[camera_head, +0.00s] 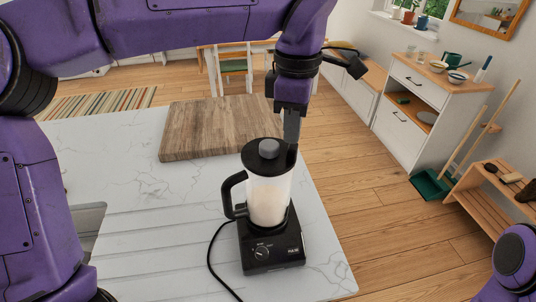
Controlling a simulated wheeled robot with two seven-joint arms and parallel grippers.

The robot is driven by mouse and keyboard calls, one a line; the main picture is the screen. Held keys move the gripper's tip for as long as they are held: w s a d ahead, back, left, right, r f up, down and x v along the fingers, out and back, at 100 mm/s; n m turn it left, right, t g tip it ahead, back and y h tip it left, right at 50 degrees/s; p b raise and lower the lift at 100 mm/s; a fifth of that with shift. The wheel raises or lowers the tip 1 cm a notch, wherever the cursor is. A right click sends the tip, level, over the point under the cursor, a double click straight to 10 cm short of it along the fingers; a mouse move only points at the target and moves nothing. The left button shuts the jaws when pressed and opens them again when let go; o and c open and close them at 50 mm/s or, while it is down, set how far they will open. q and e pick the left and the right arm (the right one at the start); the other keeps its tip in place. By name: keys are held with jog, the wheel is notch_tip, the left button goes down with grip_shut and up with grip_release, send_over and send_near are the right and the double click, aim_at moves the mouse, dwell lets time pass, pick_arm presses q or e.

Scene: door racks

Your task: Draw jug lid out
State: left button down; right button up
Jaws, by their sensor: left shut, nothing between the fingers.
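A blender jug (268,198) with a whitish filling stands upright on its black base (272,245) near the right edge of the counter. Its black handle (228,195) points left. The black jug lid (264,154), with a grey round cap in its middle, sits on top of the jug. My left gripper (291,140) points down at the lid's right rear side, its fingers shut and empty. Its fingertips are close to the lid's rim; I cannot tell whether they touch it. My right gripper is out of view; only a purple part of my right arm shows at the lower right.
A wooden board (215,127) lies on the white marble counter (150,195) behind the jug. A black cord (211,258) runs from the base to the front. A sink edge (86,220) is at the left. A white cabinet (405,110) stands beyond the counter at the right.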

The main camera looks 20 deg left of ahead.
pick_arm(q)
jog(key=c, duration=1.4)
grip_release()
jog(key=shift+w+a, duration=0.15)
jog(key=shift+w, duration=0.05)
notch_tip(320, 180, up, 10)
jog(key=shift+s+r+p, duration=0.1)
jog(key=shift+r+p, duration=0.15)
jog(key=shift+p, duration=0.15)
jog(key=shift+a+f, duration=0.1)
